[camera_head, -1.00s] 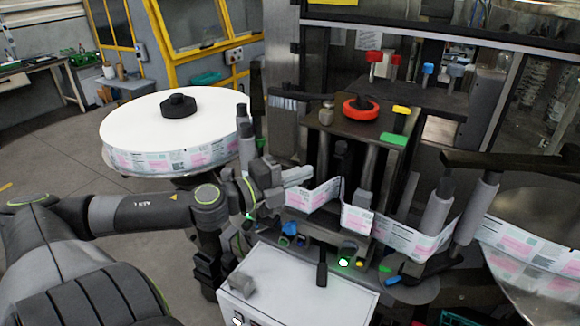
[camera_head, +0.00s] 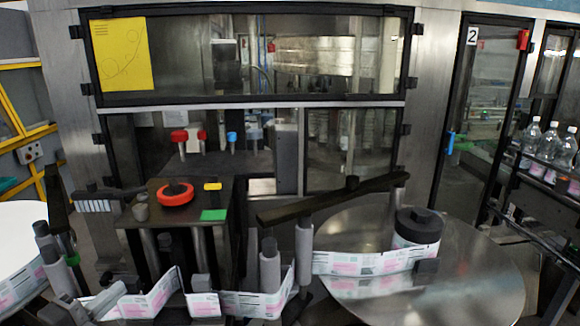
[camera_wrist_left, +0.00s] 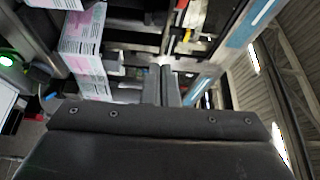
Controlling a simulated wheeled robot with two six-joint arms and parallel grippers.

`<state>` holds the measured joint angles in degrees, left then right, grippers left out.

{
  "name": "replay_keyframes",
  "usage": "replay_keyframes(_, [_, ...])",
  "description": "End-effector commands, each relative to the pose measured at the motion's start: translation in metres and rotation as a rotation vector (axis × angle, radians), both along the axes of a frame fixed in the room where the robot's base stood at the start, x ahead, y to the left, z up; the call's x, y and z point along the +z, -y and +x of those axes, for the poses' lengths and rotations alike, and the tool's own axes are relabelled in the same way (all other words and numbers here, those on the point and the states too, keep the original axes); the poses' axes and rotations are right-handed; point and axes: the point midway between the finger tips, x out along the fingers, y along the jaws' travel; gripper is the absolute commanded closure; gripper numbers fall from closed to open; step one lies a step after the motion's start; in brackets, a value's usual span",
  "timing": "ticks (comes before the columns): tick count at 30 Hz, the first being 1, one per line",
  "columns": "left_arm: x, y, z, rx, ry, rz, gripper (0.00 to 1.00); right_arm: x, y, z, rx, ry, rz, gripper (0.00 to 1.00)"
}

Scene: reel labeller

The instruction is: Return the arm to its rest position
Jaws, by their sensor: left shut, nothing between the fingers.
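My left gripper (camera_head: 106,300) shows at the lower left edge of the head view, beside the left end of the printed label web (camera_head: 203,304). Most of my left arm is outside that view. In the left wrist view, the two grey fingers (camera_wrist_left: 163,82) of my left gripper lie together, shut with nothing between them. The label web also shows in the left wrist view (camera_wrist_left: 83,55), to the left of the fingers. My right gripper is in neither view.
A reel (camera_head: 418,237) sits on a round metal plate (camera_head: 470,295) at right. A white reel (camera_head: 18,235) is at far left. Bottles (camera_head: 548,145) stand far right.

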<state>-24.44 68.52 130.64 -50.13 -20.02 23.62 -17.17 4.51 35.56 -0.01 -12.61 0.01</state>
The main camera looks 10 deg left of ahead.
Motion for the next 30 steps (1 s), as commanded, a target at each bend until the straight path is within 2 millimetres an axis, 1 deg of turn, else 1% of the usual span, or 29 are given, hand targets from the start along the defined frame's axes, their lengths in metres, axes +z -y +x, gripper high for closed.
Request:
replay_keyframes(2, [-0.008,-0.010,-0.005,0.094,0.002,-0.097,1.00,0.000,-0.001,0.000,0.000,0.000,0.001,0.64])
replay_keyframes(5, [-0.025,-0.030,-0.016,0.265,-0.018,-0.251,1.00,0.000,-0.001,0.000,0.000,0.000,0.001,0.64])
replay_keyframes(8, [-0.053,-0.047,-0.033,0.453,-0.069,-0.410,1.00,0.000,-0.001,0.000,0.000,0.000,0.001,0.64])
replay_keyframes(9, [-0.067,-0.052,-0.042,0.527,-0.099,-0.472,1.00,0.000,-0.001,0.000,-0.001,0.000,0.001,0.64])
replay_keyframes(11, [-0.088,-0.056,-0.056,0.632,-0.153,-0.559,1.00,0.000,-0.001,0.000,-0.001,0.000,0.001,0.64])
replay_keyframes(12, [-0.104,-0.057,-0.066,0.702,-0.194,-0.616,1.00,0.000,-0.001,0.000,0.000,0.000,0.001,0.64])
replay_keyframes(14, [-0.127,-0.054,-0.083,0.799,-0.267,-0.697,1.00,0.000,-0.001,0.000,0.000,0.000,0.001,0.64])
replay_keyframes(15, [-0.143,-0.050,-0.095,0.861,-0.322,-0.749,1.00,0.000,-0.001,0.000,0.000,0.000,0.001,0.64])
replay_keyframes(17, [-0.166,-0.040,-0.113,0.945,-0.411,-0.825,1.00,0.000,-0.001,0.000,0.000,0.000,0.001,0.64])
replay_keyframes(18, [-0.179,-0.031,-0.125,0.993,-0.472,-0.872,1.00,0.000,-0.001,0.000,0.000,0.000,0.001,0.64])
replay_keyframes(20, [-0.198,-0.016,-0.142,1.055,-0.567,-0.934,1.00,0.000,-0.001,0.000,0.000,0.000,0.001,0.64])
replay_keyframes(21, [-0.208,-0.006,-0.152,1.089,-0.628,-0.971,1.00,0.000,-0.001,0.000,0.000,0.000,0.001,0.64])
replay_keyframes(23, [-0.221,0.012,-0.166,1.129,-0.719,-1.022,1.00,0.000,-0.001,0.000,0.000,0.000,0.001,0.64])
replay_keyframes(24, [-0.229,0.024,-0.175,1.149,-0.778,-1.053,1.00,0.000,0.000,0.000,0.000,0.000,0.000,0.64])
replay_keyframes(26, [-0.238,0.042,-0.188,1.176,-0.866,-1.096,1.00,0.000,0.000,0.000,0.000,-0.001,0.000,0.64])
replay_keyframes(27, [-0.242,0.055,-0.195,1.187,-0.924,-1.123,1.00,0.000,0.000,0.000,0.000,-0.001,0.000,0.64])
replay_keyframes(29, [-0.248,0.074,-0.206,1.199,-1.011,-1.162,1.00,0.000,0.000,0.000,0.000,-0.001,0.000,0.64])
replay_keyframes(30, [-0.255,0.083,-0.211,1.204,-1.057,-1.176,1.00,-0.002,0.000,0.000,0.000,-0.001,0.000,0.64])
